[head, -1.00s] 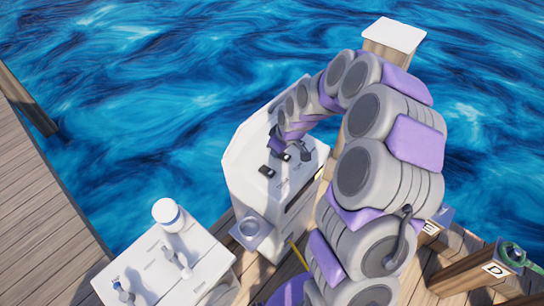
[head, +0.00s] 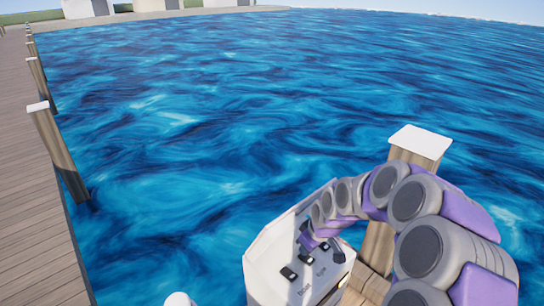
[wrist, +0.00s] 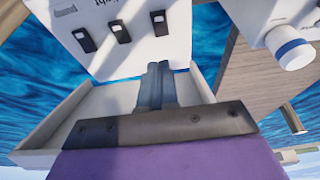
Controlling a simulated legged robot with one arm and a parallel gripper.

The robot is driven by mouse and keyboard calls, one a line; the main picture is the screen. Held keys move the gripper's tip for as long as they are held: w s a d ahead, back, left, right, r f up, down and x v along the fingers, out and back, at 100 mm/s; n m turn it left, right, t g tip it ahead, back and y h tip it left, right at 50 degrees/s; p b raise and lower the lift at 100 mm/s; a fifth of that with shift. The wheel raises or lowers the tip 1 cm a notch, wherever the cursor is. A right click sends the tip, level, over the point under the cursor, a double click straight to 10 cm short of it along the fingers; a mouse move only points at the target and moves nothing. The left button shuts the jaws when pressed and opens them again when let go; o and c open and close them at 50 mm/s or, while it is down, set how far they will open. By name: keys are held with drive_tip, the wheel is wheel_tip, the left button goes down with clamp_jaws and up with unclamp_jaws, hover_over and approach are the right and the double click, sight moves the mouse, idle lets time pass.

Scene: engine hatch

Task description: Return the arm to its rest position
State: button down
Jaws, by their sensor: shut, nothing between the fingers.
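My arm (head: 440,235) curves from the lower right over to the white switch panel (head: 262,255). My gripper (head: 308,240) is at its end, close to the panel's upper face. In the wrist view my gripper's fingers (wrist: 157,84) are together with nothing between them. They point towards the white panel with black switches (wrist: 121,32). I cannot tell whether the fingertips touch the panel.
A post with a white cap (head: 418,145) stands right behind the arm. Blue water (head: 230,130) fills most of the view. A plank dock (head: 30,200) with posts runs along the left. A white knob with a blue ring (wrist: 292,50) shows in the wrist view.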

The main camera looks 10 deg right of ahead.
drive_tip(key=s+a+r+m+g, duration=0.1)
drive_tip(key=s+r, duration=0.3)
drive_tip(key=s, duration=0.8)
drive_tip(key=s+a+r+m+g+h, duration=0.1)
drive_tip(key=s+r+m+g, duration=0.1)
drive_tip(key=s, duration=1)
drive_tip(key=s+a+r+m+g+h, duration=0.1)
drive_tip(key=s+r+m, duration=0.3)
drive_tip(key=s+r, duration=0.3)
drive_tip(key=s, duration=0.5)
drive_tip(key=shift+s+g, duration=0.3)
drive_tip(key=shift+s, duration=0.05)
drive_tip(key=shift+w+r, duration=0.1)
